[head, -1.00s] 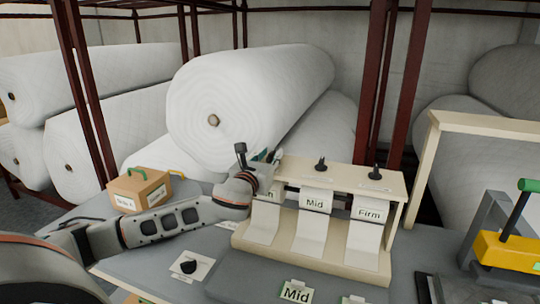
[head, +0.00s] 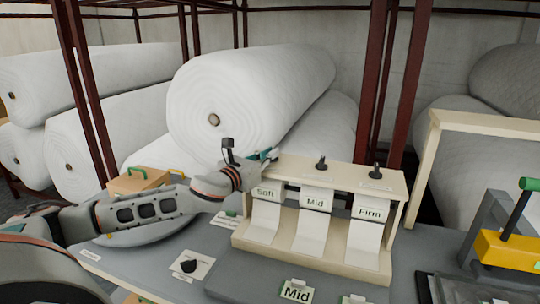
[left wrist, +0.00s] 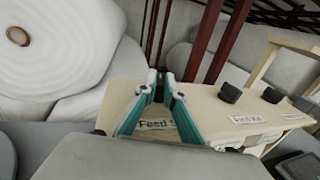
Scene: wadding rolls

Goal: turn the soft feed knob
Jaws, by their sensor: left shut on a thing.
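My left gripper (head: 270,154) is at the left end of the wooden feed stand's top (head: 340,174), over the strip labelled Soft (head: 266,192). In the left wrist view its teal fingers (left wrist: 160,88) converge above a label reading "Feed S…" (left wrist: 157,124), shut on the soft feed knob, which is mostly hidden between the fingertips. How far the knob is turned cannot be told. The mid knob (head: 321,163) and firm knob (head: 375,171) stand free to the right, above the strips labelled Mid (head: 315,202) and Firm (head: 368,213). My right gripper is not in view.
Large white wadding rolls (head: 225,105) lie behind the stand on dark red racks (head: 388,85). A cardboard box (head: 138,181) is behind my left arm. A black knob on a white plate (head: 190,266) is in front. A yellow tool with a green handle (head: 508,250) stands at right.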

